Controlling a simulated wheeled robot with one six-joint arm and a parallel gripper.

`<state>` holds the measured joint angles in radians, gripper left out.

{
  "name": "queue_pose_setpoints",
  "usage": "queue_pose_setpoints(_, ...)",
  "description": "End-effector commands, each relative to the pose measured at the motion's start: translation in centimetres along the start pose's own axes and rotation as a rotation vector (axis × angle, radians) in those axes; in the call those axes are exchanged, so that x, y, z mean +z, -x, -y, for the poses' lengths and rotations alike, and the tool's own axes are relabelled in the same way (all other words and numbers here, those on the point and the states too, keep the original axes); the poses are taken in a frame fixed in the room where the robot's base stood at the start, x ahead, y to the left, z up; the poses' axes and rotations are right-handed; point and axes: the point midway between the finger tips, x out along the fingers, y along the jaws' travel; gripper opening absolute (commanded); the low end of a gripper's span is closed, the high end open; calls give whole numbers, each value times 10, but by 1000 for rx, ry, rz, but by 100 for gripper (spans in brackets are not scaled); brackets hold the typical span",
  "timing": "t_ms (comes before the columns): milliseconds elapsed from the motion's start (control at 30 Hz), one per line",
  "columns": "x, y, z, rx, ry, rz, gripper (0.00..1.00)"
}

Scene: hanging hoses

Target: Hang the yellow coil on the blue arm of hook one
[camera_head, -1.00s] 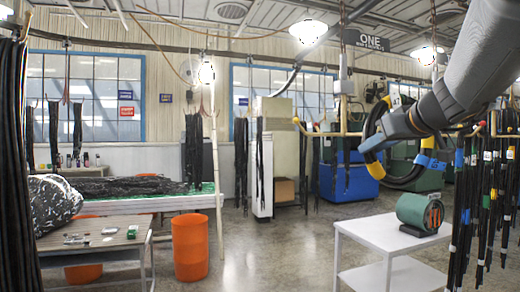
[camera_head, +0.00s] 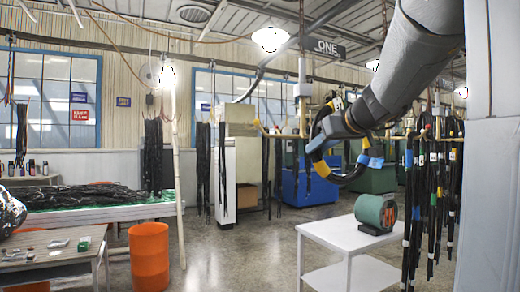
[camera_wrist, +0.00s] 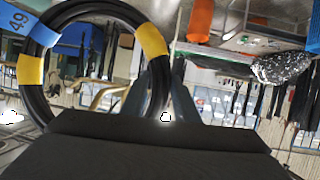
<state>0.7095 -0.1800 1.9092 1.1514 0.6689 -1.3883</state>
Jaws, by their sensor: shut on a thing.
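My gripper (camera_head: 335,127) is shut on the coil (camera_head: 314,150), a black hose ring with yellow bands and a blue tag. The coil hangs in the air, just right of hook one's post (camera_head: 302,95) in the head view. In the wrist view the coil (camera_wrist: 92,10) fills the left, its tag reading 49. Hook one hangs under the sign ONE (camera_head: 328,47). Its left arm (camera_head: 280,133) looks tan-yellow. The coil and my gripper cover the right side. I cannot make out a blue arm, nor whether the coil touches the hook.
A white table (camera_head: 345,237) with a green drum (camera_head: 376,211) stands below the coil. Hanging hoses (camera_head: 440,190) crowd the right. An orange bin (camera_head: 149,255) and a workbench (camera_head: 55,258) stand at left. Open floor lies between bin and white table.

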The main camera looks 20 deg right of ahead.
Motion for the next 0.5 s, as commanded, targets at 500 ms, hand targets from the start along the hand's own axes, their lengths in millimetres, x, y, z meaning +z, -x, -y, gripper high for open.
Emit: queue_pose_setpoints(500,-11,-22,2,1,2,-3,0)
